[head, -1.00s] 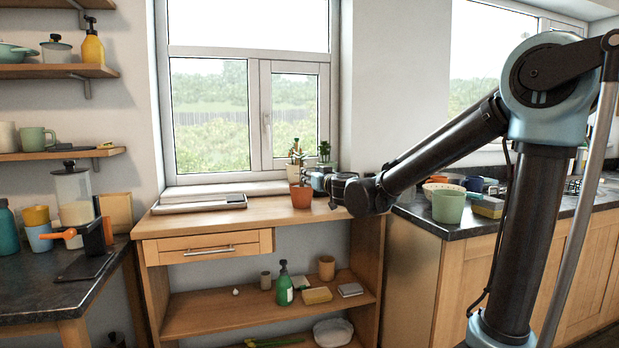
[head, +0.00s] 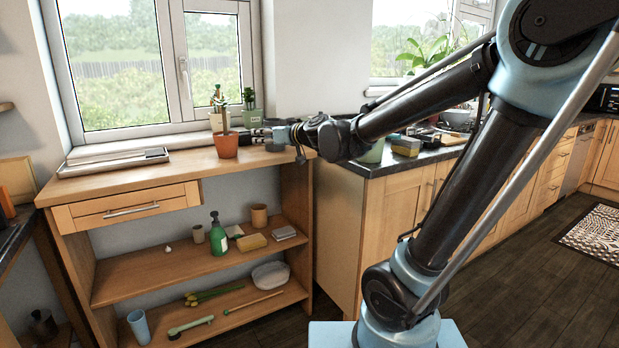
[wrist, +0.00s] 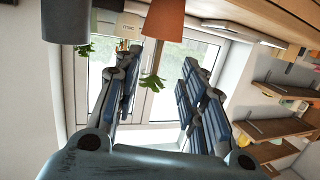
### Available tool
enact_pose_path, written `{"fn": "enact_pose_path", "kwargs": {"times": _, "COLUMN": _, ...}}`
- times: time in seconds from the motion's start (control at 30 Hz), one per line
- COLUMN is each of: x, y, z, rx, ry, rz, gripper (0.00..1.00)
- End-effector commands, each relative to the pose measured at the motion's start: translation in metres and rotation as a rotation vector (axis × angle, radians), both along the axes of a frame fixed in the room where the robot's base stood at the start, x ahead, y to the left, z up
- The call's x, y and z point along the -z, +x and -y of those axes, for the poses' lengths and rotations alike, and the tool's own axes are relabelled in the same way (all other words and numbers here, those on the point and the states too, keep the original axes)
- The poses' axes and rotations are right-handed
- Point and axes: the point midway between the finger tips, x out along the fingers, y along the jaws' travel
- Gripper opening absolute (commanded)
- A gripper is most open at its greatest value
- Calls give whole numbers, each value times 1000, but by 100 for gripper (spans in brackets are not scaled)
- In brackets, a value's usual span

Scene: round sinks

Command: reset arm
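My arm reaches left across the head view, with my gripper (head: 262,137) low over the right end of a wooden shelf unit's top (head: 120,185). It is just right of a terracotta pot (head: 226,146); whether it touches the pot I cannot tell. In the wrist view, which is upside down, my gripper's two fingers (wrist: 158,76) stand apart with nothing held between them. The terracotta pot (wrist: 165,18) shows past the fingers at the top edge, beside a grey pot (wrist: 66,20).
Potted plants (head: 250,108) stand at the window behind my gripper. A dark counter (head: 425,158) with a yellow-green sponge (head: 405,146) lies under and behind my forearm. A flat grey device (head: 115,162) sits on the left of the shelf top.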

Motion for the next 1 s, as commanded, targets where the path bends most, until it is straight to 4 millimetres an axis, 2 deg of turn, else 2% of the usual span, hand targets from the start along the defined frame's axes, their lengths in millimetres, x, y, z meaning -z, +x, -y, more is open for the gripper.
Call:
{"fn": "enact_pose_path", "kwargs": {"times": 0.03, "x": 12, "y": -9, "z": 18, "rx": -3, "ry": -27, "rz": -37, "gripper": 38}}
{"fn": "enact_pose_path", "kwargs": {"times": 0.17, "x": 49, "y": -37, "z": 58, "rx": -3, "ry": -108, "rz": -158, "gripper": 38}}
{"fn": "enact_pose_path", "kwargs": {"times": 0.37, "x": 117, "y": -84, "z": 129, "rx": 67, "ry": -244, "rz": -392, "gripper": 38}}
{"fn": "enact_pose_path", "kwargs": {"times": 0.5, "x": 166, "y": -124, "z": 186, "rx": 174, "ry": -334, "rz": -580, "gripper": 38}}
{"fn": "enact_pose_path", "kwargs": {"times": 0.7, "x": 228, "y": -188, "z": 267, "rx": 394, "ry": -444, "rz": -851, "gripper": 38}}
{"fn": "enact_pose_path", "kwargs": {"times": 0.83, "x": 255, "y": -227, "z": 309, "rx": 542, "ry": -493, "rz": -992, "gripper": 38}}
{"fn": "enact_pose_path", "kwargs": {"times": 1.0, "x": 271, "y": -258, "z": 339, "rx": 669, "ry": -524, "rz": -1097, "gripper": 38}}
